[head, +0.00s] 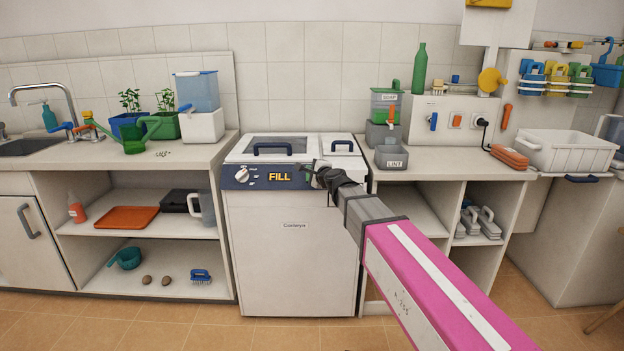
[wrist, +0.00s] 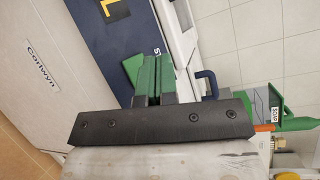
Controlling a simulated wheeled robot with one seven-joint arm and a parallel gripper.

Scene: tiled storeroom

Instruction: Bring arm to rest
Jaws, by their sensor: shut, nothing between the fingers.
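My pink and grey arm (head: 425,285) reaches from the lower right of the head view toward the white machine. My gripper (head: 314,170) is in front of the right part of the machine's dark blue front panel and hides some of it. In the wrist view, my gripper (wrist: 155,64) shows two green fingers side by side, shut and empty. Whether the fingertips touch the panel I cannot tell. The white machine (head: 290,260) has a dial (head: 242,175), a yellow FILL label and a lid with dark blue handles.
Counters flank the machine. On the left one stand a green watering can (head: 134,136), plants and a blue-topped container. The tiled floor in front is clear.

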